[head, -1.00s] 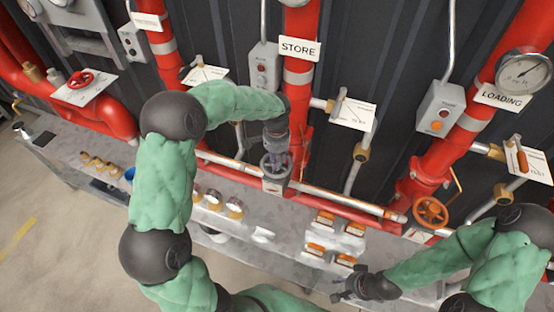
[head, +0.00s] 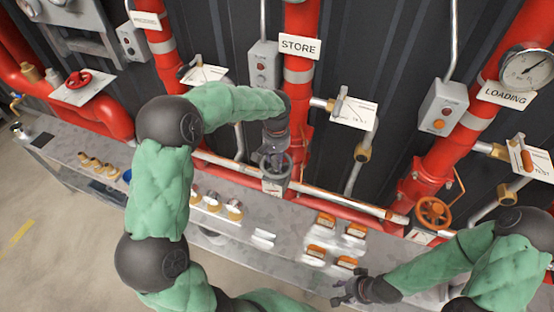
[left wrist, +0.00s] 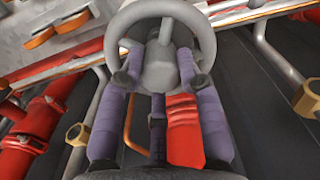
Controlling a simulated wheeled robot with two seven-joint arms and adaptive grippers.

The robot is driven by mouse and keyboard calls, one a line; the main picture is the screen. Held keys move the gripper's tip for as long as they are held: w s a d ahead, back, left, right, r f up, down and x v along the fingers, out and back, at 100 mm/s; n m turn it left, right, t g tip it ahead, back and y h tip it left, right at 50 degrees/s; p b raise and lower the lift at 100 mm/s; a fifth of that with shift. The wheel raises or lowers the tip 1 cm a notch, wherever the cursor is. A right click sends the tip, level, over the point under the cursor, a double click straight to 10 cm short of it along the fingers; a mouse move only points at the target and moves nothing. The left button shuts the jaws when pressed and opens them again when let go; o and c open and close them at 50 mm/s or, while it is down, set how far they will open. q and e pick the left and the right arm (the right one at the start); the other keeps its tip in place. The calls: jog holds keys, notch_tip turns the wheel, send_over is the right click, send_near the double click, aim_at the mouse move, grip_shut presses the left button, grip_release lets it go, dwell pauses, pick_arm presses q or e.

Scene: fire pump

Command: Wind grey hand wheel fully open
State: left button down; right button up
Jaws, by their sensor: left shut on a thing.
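The grey hand wheel (head: 275,167) sits on the red pipe below the STORE sign, in the middle of the head view. It also fills the top of the left wrist view (left wrist: 163,12), its rim and hub in front of the camera. My left gripper (head: 273,152) is at the wheel from above.
An orange hand wheel (head: 433,212) is on the LOADING pipe at right, and a red one (head: 78,80) at far left. A grey bench (head: 215,222) below holds brass fittings and orange-topped blocks (head: 318,250). Pipes and valve tags surround the left arm.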

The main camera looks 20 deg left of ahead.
pick_arm(q)
jog(key=shift+a+f+n, duration=0.1)
jog(key=shift+a+n, duration=0.05)
jog(key=shift+n, duration=0.45)
jog(key=n+b, duration=0.1)
jog(key=n, duration=0.5)
jog(key=shift+s+n+b, duration=0.1)
jog(key=shift+n+b, duration=0.2)
jog(key=shift+n, duration=0.7)
